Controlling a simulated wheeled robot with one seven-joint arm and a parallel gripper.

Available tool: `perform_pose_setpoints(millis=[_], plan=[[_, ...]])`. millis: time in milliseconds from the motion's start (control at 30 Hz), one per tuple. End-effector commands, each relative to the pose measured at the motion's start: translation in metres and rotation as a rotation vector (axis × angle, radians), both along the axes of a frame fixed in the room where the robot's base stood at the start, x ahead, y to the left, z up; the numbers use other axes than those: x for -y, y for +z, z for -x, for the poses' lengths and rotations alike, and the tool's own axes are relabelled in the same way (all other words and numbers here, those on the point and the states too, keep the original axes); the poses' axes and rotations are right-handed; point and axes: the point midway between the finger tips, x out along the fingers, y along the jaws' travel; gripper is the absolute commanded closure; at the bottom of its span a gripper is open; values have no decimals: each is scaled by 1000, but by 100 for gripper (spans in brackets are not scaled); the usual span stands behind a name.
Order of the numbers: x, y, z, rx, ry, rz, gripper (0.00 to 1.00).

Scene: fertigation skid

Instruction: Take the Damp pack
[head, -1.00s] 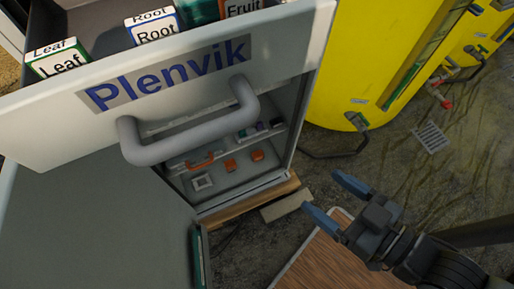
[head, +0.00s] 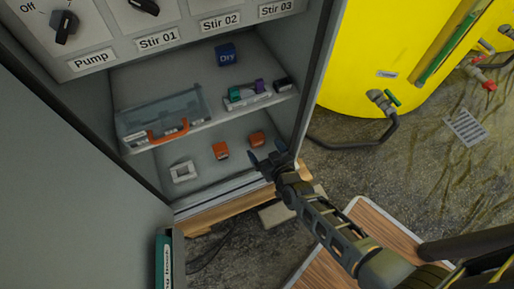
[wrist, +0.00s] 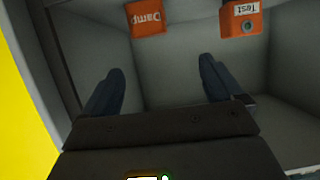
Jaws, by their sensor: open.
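The Damp pack is a small orange block (wrist: 147,18) at the top of the wrist view, its label upside down. In the head view it appears to be the right-hand orange block (head: 257,139) on the cabinet's lower floor. My gripper (head: 266,156) is at the mouth of that lower compartment, just in front of the block. In the wrist view my gripper (wrist: 160,78) has its fingers spread, nothing between them, and the Damp pack lies beyond the tips, apart from them.
An orange Test block (wrist: 241,19) sits beside the Damp pack, on the left in the head view (head: 221,150). A white square frame (head: 183,172) is further left. The shelf (head: 195,126) above holds a clear case (head: 160,115). A yellow tank (head: 375,50) stands right.

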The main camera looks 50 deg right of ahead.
Motion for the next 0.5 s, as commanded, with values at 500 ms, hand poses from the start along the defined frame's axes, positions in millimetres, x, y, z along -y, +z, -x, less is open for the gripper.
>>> perform_pose_setpoints(millis=[500], plan=[[30, -40, -44, -10, -19, 6, 6]])
